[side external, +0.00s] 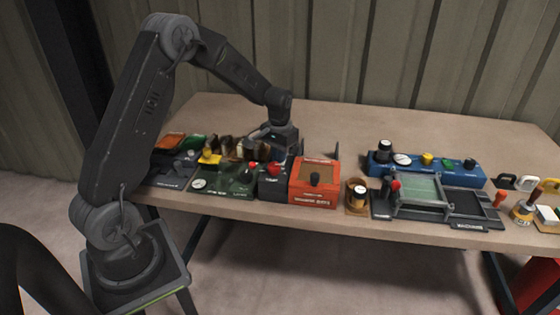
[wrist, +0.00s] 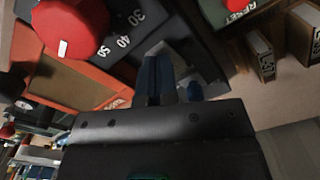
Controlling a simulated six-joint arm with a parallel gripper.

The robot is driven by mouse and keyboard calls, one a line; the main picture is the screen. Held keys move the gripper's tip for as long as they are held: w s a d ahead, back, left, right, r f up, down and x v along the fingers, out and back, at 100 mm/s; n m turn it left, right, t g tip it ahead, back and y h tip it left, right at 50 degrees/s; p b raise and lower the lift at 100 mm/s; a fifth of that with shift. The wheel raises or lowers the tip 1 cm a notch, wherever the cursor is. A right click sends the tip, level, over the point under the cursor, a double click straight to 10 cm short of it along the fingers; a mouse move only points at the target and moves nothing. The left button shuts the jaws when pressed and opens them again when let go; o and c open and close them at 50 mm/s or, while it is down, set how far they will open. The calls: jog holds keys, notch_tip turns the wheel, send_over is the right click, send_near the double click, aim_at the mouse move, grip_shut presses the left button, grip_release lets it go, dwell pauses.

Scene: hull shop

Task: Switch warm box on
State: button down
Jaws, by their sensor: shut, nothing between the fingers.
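The warm box is an orange-red box (side external: 313,190) with a dark knob on its front, and a dark control unit (side external: 272,187) with a red dial (side external: 273,169) adjoins its left side. In the wrist view the red dial (wrist: 70,25) stands beside the numbers 30, 40 and 50, and the orange box (wrist: 65,85) lies below it. My gripper (side external: 285,152) is low over the back of the dark unit. In the wrist view my gripper (wrist: 157,62) is shut and empty, its bluish fingers over the dark panel. I cannot make out the switch or its position; the fingers may hide it.
A green panel (side external: 225,183) with coloured controls stands left of the dark unit. A small round-knobbed block (side external: 357,197), a blue control box (side external: 425,166) and a dark-framed tray device (side external: 425,204) stand to the right. The table behind is mostly clear.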

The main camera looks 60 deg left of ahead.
jog(key=shift+f, duration=0.55)
jog(key=shift+r, duration=3.5)
jog(key=s+d+r+t, duration=0.1)
jog(key=s+d+r, duration=0.3)
jog(key=d+r, duration=0.3)
jog(key=s+d+r+m+t, duration=0.1)
jog(key=s+d+r, duration=0.1)
jog(key=s, duration=0.4)
jog(key=s+d+r+m+t, duration=0.1)
jog(key=s+d+r+t, duration=0.1)
jog(key=s+d, duration=0.3)
jog(key=s+d+r+m+t, duration=0.1)
jog(key=s+d+r, duration=0.1)
jog(key=s, duration=0.7)
jog(key=shift+d+r+t, duration=0.3)
jog(key=shift+d+r, duration=0.1)
jog(key=shift+d, duration=0.35)
